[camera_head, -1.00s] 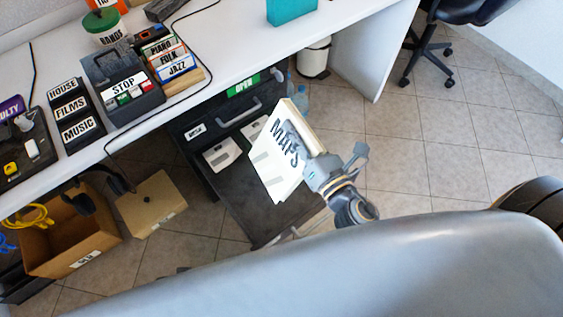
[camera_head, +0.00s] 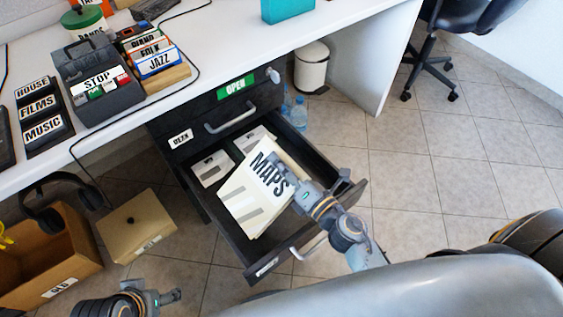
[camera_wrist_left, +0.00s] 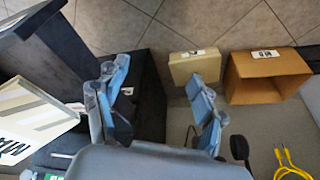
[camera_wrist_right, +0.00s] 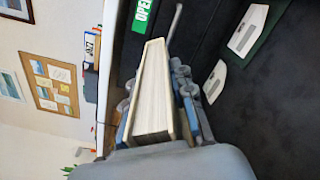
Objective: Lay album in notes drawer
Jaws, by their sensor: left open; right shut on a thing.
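The album (camera_head: 250,197), white with MAPS on its cover, is tilted over the open dark drawer (camera_head: 314,233). In the right wrist view the album (camera_wrist_right: 152,98) shows its page edges between the fingers. My right gripper (camera_head: 288,180) is shut on the album's edge. I cannot tell whether the album touches the drawer's floor. White cards (camera_head: 212,168) lie in the drawer's back part. My left gripper (camera_head: 152,297) is open and empty, low at the left outside the drawer; its spread fingers show in the left wrist view (camera_wrist_left: 158,85).
Above the drawer is a closed drawer front with an OPEN label (camera_head: 237,87). A cardboard box (camera_head: 45,265) and a tan box (camera_head: 137,226) stand on the floor at left. Bottles (camera_head: 298,112) and a white bin (camera_head: 311,66) stand behind the drawer.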

